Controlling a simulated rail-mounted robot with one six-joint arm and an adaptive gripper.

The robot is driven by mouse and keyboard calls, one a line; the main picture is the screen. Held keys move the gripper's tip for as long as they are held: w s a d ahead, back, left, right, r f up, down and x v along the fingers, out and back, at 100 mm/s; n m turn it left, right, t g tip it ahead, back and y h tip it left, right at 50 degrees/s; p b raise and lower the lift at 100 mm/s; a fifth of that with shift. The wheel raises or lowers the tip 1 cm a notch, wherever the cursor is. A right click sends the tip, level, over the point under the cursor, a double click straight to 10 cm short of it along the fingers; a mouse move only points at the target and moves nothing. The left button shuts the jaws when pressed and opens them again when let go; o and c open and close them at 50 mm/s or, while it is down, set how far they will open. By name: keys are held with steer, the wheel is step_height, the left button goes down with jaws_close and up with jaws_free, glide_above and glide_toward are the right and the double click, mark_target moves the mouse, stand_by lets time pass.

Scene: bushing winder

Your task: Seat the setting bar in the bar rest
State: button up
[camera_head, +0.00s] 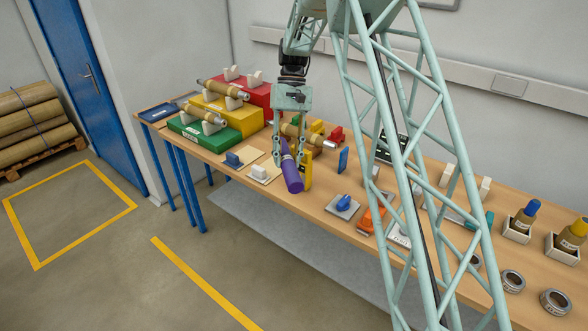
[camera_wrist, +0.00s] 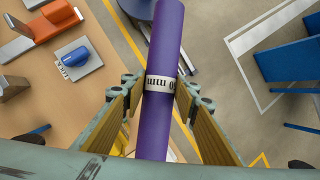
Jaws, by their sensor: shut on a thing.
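My gripper (camera_head: 288,160) is shut on a purple bar (camera_head: 293,182), which I take to be the setting bar. In the wrist view my gripper's two fingers (camera_wrist: 159,88) press on both sides of the bar (camera_wrist: 168,35) at a white label band reading partly "mm". The bar hangs over the table's near edge side, its purple end toward the head camera. I cannot tell for sure which piece is the bar rest; a pair of white uprights (camera_head: 447,175) stands toward the right behind my lattice column.
Green (camera_head: 190,140), yellow (camera_head: 222,122) and red blocks with brown rolls stand at the left end. Bottles in white holders (camera_head: 518,228) are at far right.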

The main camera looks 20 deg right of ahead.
steer(key=w+d+r+b, duration=0.1)
steer(key=w+d+b, duration=0.1)
steer(key=w, duration=0.5)
steer(key=w+d+r+b, duration=0.1)
steer(key=w+d+b, duration=0.2)
steer(key=w, duration=0.4)
steer(key=shift+w+d+b, duration=0.35)
steer(key=shift+w+b, duration=0.05)
steer(key=shift+b, duration=0.05)
steer(key=shift+r, duration=0.15)
steer(key=shift+d, duration=0.1)
